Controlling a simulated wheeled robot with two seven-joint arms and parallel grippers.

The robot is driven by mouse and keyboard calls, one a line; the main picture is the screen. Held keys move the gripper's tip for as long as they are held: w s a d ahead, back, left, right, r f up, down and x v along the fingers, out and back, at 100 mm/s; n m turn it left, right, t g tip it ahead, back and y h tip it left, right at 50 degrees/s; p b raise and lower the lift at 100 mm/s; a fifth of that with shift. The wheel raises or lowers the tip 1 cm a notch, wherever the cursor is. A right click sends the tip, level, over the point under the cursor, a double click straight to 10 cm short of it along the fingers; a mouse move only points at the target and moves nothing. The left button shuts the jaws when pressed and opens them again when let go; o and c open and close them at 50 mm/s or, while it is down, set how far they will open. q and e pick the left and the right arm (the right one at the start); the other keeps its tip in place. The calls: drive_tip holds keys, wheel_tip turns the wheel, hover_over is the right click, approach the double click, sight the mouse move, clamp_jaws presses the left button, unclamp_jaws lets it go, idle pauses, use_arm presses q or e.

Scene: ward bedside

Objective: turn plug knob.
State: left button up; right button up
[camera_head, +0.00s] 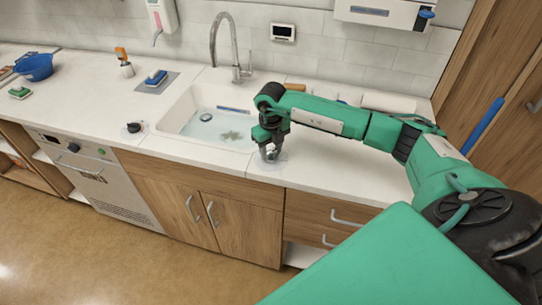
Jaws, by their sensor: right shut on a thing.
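My right gripper (270,153) points down at the white counter, just right of the sink's front corner. It is shut on a small knob with a pale, glassy-looking base (281,156); this appears to be the plug knob, mostly hidden by the fingers. How far it is turned cannot be told. My left gripper is not in view.
A small black knob-like thing (134,127) sits on the counter left of the sink. A chrome faucet (226,48) stands behind the sink. A blue bowl (35,67), an orange-topped bottle (125,63) and a blue sponge (156,78) are farther left.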

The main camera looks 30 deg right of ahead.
drive_tip(key=n+b, duration=0.5)
drive_tip(key=shift+f+n, duration=0.15)
drive_tip(key=shift+n, duration=0.25)
drive_tip(key=shift+n+b, duration=0.55)
drive_tip(key=shift+n, duration=0.05)
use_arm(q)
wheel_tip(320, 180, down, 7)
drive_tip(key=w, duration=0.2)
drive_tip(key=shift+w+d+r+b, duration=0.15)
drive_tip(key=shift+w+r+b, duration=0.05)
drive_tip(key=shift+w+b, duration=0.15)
use_arm(e)
drive_tip(key=shift+r+n, duration=0.2)
drive_tip(key=shift+n, duration=0.2)
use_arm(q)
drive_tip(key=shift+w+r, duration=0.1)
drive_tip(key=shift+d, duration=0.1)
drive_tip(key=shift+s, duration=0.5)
use_arm(e)
drive_tip(key=o, duration=1)
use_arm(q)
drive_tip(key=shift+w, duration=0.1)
